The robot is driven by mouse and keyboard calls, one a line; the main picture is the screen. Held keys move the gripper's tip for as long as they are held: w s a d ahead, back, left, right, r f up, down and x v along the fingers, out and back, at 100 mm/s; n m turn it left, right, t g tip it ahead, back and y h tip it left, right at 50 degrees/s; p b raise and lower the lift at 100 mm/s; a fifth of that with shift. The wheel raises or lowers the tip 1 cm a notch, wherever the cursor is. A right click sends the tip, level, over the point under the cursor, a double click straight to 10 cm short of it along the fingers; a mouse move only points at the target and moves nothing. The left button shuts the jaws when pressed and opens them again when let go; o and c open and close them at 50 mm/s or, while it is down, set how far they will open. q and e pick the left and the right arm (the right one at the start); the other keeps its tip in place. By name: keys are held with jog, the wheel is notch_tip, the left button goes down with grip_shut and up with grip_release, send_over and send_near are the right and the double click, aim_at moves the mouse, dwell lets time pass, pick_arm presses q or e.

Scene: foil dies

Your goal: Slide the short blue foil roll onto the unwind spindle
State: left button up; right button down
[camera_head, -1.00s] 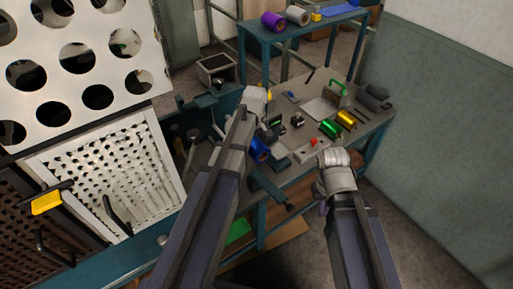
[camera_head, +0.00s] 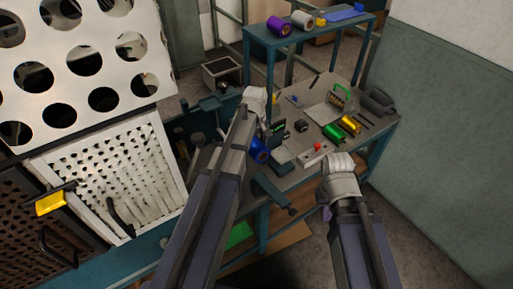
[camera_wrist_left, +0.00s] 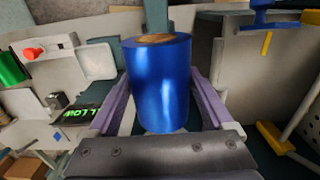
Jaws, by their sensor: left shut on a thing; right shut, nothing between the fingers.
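The short blue foil roll (camera_wrist_left: 160,88) stands nearly upright between the purple fingers of my left gripper (camera_wrist_left: 160,105) in the wrist view. Those fingers are shut on its sides, and its brown core shows at the top. A teal post rises just behind the roll's top; I cannot tell if it is the spindle or if it touches the roll. In the head view the blue roll (camera_head: 260,151) is partly covered by my left arm. My right gripper (camera_head: 325,212) is at the front edge of the bench, mostly hidden behind its own wrist, and holds nothing visible.
Green (camera_head: 333,132) and gold (camera_head: 350,124) rolls lie on the bench (camera_head: 318,175). A box with a red button (camera_head: 317,148) stands nearer. Purple (camera_head: 278,26) and silver (camera_head: 302,20) rolls lie on the rear shelf. A perforated white panel (camera_head: 100,180) stands on the left.

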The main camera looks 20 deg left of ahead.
pick_arm(q)
jog(key=shift+w+a, duration=0.95)
jog(key=shift+a, duration=0.25)
jog(key=shift+w+a, duration=0.9)
jog(key=shift+a, duration=0.25)
jog(key=o, duration=1.5)
jog(key=shift+r, duration=0.1)
notch_tip(320, 180, up, 8)
jog(key=p, duration=0.8)
jog(key=shift+f, duration=0.2)
jog(key=s+d+f+m+b, duration=0.2)
jog(key=s+d+m, duration=0.5)
jog(key=s+d, duration=0.3)
jog(key=s+d+f+m+y+b, duration=0.1)
jog(key=s+d+f+m+b, duration=0.2)
jog(key=s+d+m, duration=0.4)
jog(key=s+d, duration=0.4)
jog(key=s, duration=0.2)
jog(key=shift+d+f+b, duration=0.2)
jog(key=shift+d+b, duration=0.1)
jog(key=shift+b, duration=0.05)
